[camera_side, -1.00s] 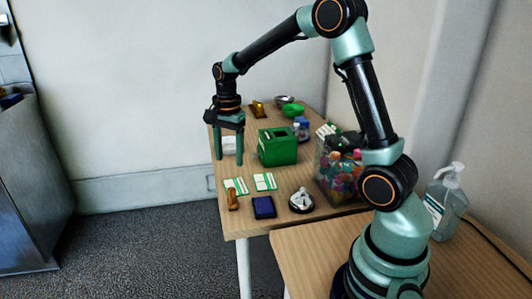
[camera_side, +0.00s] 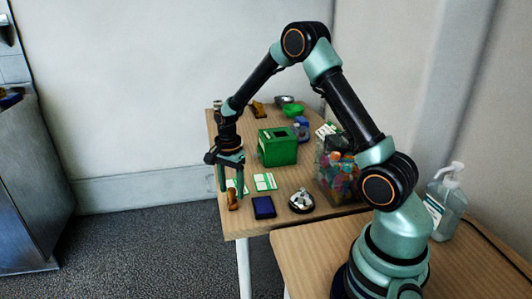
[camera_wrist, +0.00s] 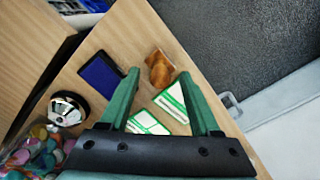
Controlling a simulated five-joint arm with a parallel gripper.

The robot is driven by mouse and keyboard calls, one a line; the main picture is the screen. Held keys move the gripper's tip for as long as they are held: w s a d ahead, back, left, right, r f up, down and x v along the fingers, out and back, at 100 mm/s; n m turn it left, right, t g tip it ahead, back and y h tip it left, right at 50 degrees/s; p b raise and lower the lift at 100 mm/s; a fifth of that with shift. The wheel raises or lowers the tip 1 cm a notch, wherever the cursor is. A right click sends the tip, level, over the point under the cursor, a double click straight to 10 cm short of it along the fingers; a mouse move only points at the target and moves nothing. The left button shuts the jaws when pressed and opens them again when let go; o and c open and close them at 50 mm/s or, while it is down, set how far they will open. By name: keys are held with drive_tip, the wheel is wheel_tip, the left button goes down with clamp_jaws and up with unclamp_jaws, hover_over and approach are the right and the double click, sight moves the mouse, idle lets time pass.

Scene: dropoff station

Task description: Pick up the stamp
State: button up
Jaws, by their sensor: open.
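The stamp is a brown wooden piece (camera_side: 232,200) near the table's front left corner, in front of a card. It also shows in the wrist view (camera_wrist: 160,68). My gripper (camera_side: 231,192) is open and empty, pointing down close to the stamp. In the wrist view the fingertips (camera_wrist: 159,76) lie on either side of the stamp, with the stamp at and just beyond the tip line. I cannot tell how far above the table the fingertips are. One finger partly covers a card beside the stamp in the side view.
A dark blue ink pad (camera_side: 264,207) and a call bell (camera_side: 301,201) are right of the stamp. Green-and-white cards (camera_side: 265,182) lie behind. A green box (camera_side: 277,147) and a clear bin of colourful items (camera_side: 337,172) stand farther back. The table edge is close left of the stamp.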

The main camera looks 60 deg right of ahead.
sight(231, 189)
drive_tip(key=shift+f, duration=1.2)
clamp_jaws()
drive_tip(key=shift+r, duration=0.15)
wheel_tip(231, 189, up, 20)
